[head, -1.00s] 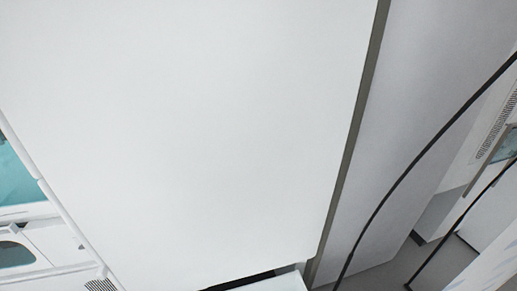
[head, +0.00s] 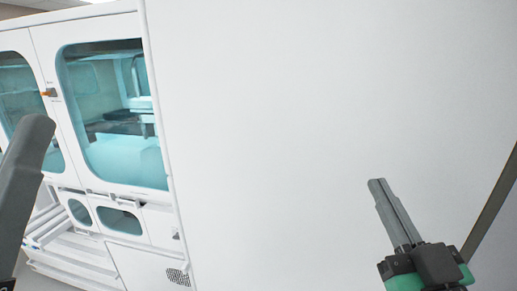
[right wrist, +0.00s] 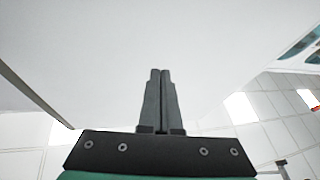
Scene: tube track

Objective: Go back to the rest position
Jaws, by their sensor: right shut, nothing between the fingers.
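My right gripper (head: 377,184) is in the lower right of the head view, with its grey fingers pointing up and to the left. In the right wrist view, its two fingers (right wrist: 160,72) lie together and point up, with nothing between them. A dark grey part of my left arm, perhaps a gripper finger (head: 28,180), shows at the left edge of the head view. It is cut off by the frame, so the state of its jaws does not show.
A large blank white panel (head: 280,120) fills the middle and right of the head view. To its left is a white cabinet (head: 160,222) with teal windows (head: 110,125). A grey edge strip (head: 490,215) runs down the right side. No contact shows at the right fingers.

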